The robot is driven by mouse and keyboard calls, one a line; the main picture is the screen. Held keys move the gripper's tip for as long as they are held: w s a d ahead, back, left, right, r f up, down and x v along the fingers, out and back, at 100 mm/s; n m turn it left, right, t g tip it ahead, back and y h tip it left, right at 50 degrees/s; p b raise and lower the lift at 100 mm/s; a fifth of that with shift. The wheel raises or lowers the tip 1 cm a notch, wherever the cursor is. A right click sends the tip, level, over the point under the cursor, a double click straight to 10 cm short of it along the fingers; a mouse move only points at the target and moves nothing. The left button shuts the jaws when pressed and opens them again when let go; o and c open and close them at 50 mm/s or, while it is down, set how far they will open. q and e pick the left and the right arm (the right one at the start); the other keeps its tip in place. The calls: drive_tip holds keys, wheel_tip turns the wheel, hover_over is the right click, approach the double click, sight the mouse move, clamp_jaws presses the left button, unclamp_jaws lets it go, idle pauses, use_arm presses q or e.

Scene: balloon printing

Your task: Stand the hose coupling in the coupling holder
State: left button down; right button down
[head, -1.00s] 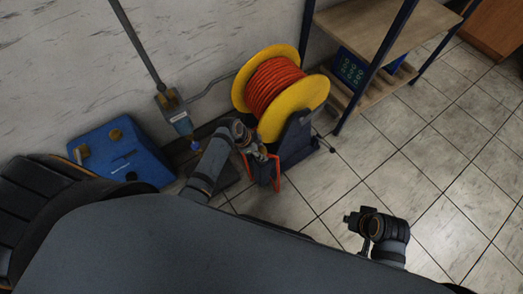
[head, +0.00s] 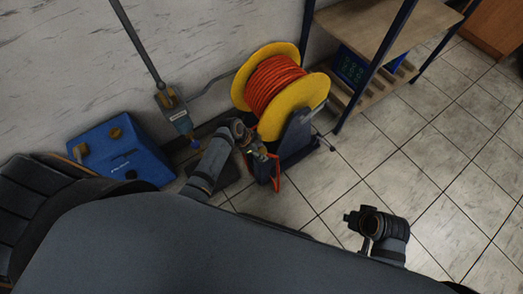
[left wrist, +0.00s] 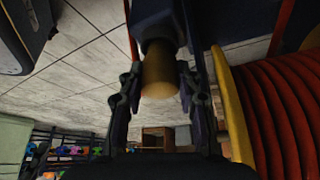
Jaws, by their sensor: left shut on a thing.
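My left gripper (head: 262,158) is at the front of the hose reel's stand in the head view. In the left wrist view its two fingers (left wrist: 158,92) are shut on the hose coupling (left wrist: 160,75), a brass-coloured cylinder with a dark part behind it at the top. The orange hose (head: 277,170) hangs beside the gripper. I cannot clearly make out the coupling holder; it may be hidden by my arm and gripper or be part of the dark stand. My right gripper (head: 352,220) is at the lower right over the floor, away from the reel; its jaws are too small to judge.
The yellow reel (head: 310,90) with orange hose stands on a dark stand (head: 297,142) close to my left gripper. A blue box (head: 125,155) lies left by the wall. A wall-mounted pipe unit (head: 175,110) hangs behind. A shelf (head: 385,25) stands at right; the tiled floor (head: 400,165) is clear.

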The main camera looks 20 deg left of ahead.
use_arm(q)
drive_tip(key=shift+f+b, duration=0.35)
drive_tip(key=shift+f, duration=0.25)
idle(0.9)
drive_tip(key=c, duration=0.8)
unclamp_jaws()
drive_tip(key=shift+c, duration=0.2)
drive_tip(key=v, duration=1.2)
